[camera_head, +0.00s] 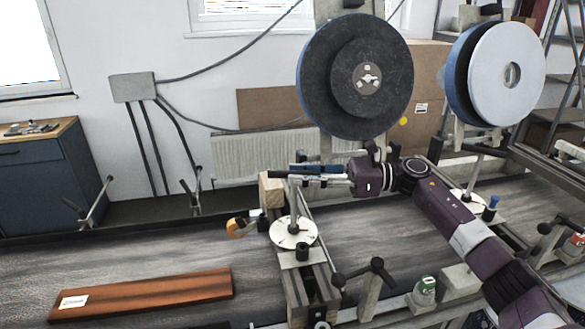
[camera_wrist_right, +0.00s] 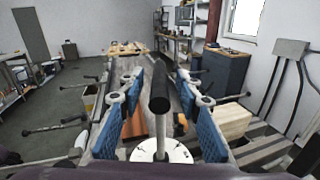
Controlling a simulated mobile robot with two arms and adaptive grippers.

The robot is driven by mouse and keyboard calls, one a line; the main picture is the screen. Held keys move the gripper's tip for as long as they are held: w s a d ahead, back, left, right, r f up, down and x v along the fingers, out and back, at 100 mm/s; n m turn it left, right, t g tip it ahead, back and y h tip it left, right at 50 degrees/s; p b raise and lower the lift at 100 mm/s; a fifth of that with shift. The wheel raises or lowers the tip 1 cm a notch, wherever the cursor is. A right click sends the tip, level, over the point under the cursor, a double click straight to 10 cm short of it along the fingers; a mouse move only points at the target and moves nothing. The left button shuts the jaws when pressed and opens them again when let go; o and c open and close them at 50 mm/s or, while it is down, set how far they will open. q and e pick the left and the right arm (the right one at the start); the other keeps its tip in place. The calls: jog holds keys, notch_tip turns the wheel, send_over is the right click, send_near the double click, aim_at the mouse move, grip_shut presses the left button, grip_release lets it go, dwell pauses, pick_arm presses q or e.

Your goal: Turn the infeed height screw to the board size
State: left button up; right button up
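The infeed height screw stands upright over a white round dial (camera_head: 293,233) on the rail across the conveyor; the dial also shows in the wrist view (camera_wrist_right: 175,153). My right gripper (camera_head: 312,174) is at the top of its post, fingers pointing left. In the wrist view its blue finger pads are spread apart, with a dark cylindrical handle (camera_wrist_right: 160,88) between them and gaps on both sides. A reddish-brown board (camera_head: 150,293) with a white label lies flat on the belt at lower left. My left gripper is out of view.
Large dark (camera_head: 340,85) and pale (camera_head: 508,72) discs hang behind my right arm. A second white dial (camera_head: 468,200) stands at right. A wooden block (camera_head: 271,190) and an orange-yellow part (camera_head: 238,228) are beside the first dial. The belt's left part (camera_head: 100,258) is mostly free.

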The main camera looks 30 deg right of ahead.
jog(key=shift+p+x, duration=0.3)
jog(key=shift+x, duration=0.75)
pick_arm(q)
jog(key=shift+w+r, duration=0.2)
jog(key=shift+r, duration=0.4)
pick_arm(e)
jog(key=shift+c, duration=0.4)
grip_shut()
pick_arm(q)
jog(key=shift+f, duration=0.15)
pick_arm(e)
jog(key=shift+f, duration=0.1)
